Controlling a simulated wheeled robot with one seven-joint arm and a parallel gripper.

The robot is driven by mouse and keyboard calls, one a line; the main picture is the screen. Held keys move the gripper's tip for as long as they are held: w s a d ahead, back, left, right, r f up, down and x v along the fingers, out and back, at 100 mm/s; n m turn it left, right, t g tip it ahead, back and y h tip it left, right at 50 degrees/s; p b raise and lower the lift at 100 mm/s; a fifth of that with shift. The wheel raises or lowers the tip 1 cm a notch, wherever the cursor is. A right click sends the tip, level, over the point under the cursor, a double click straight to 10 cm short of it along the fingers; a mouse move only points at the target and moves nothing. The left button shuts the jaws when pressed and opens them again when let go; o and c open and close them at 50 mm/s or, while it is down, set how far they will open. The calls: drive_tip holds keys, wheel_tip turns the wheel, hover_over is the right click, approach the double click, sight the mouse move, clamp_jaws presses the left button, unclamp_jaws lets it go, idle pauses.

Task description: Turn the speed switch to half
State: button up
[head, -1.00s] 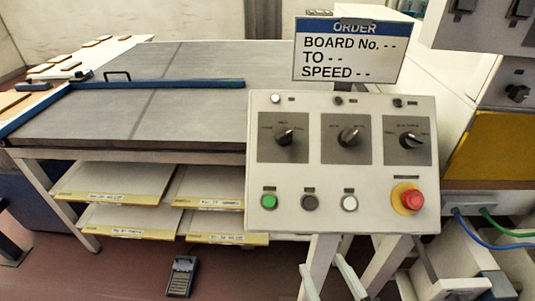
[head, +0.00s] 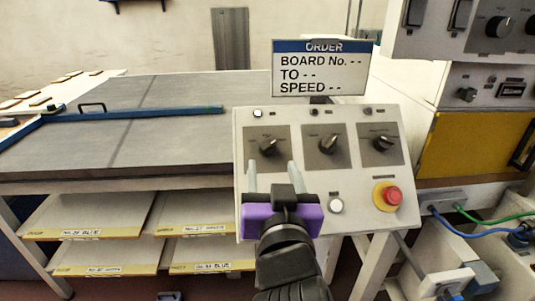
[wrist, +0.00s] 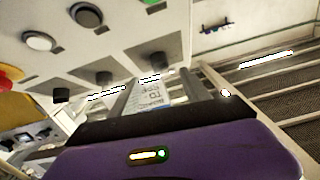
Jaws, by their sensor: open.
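The sloped control panel (head: 308,178) carries three dark rotary switches on grey plates: left (head: 268,146), middle (head: 328,143) and right (head: 381,142). Their small labels are unreadable, so I cannot tell which is the speed switch. My gripper (head: 272,174) is open and empty in front of the panel, its two pale fingers just below the left switch. The gripper body hides the lower left of the panel. In the wrist view the panel (wrist: 78,55) appears upside down, with the switches (wrist: 155,59) beyond the fingers. I see no clear contact.
Below the switches are a white button (head: 336,206) and a red emergency stop (head: 391,196). An order sign (head: 320,68) stands behind the panel, its values blank. A grey conveyor table (head: 150,115) is at left; shelves with boards lie beneath. A machine with cables stands at right.

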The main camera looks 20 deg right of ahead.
sight(269, 148)
drive_tip(key=x, duration=0.7)
drive_tip(key=shift+w+d+f, duration=0.1)
drive_tip(key=shift+w, duration=0.05)
drive_tip(key=shift+p, duration=0.35)
clamp_jaws()
